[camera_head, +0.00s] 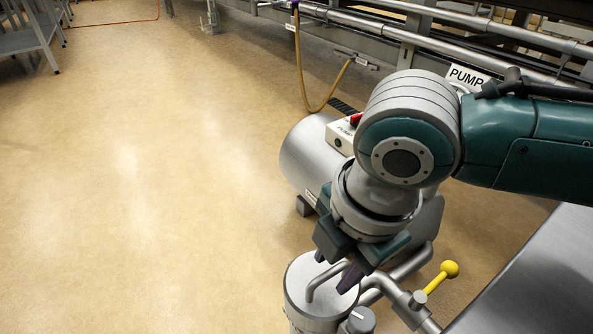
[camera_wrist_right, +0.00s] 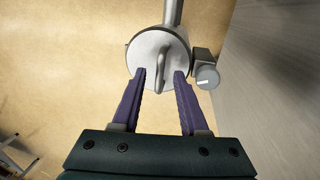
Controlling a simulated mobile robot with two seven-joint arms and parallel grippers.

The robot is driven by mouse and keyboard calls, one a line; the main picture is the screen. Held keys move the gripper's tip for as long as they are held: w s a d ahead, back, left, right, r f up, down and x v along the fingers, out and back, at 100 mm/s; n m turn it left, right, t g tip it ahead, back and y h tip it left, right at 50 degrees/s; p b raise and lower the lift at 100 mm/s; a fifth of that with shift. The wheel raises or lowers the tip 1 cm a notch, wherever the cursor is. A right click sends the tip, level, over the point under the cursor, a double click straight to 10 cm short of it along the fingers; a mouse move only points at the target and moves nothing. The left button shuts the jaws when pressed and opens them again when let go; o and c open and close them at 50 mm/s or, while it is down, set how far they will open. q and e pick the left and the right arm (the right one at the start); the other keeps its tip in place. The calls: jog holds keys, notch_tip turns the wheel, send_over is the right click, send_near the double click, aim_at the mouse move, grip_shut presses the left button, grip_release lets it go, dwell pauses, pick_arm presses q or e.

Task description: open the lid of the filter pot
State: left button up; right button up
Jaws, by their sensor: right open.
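The filter pot (camera_head: 306,314) is a steel cylinder at the bottom middle of the head view. Its round lid (camera_head: 300,275) is flat on top of the pot and carries a bent bar handle (camera_head: 320,278). The lid (camera_wrist_right: 145,50) also shows in the right wrist view, with the handle (camera_wrist_right: 161,62) running up and down its middle. My right gripper (camera_head: 333,272) is open over the lid. In the right wrist view its two purple fingers (camera_wrist_right: 157,75) lie on either side of the handle's near end, apart from it. My left gripper is not in view.
A knob (camera_head: 358,320) sits beside the pot. A yellow-handled valve (camera_head: 447,271) is on the pipe to the right. A steel pump (camera_head: 310,155) stands behind. A steel surface (camera_head: 540,285) fills the lower right.

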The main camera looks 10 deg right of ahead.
grip_shut()
dwell(1.4)
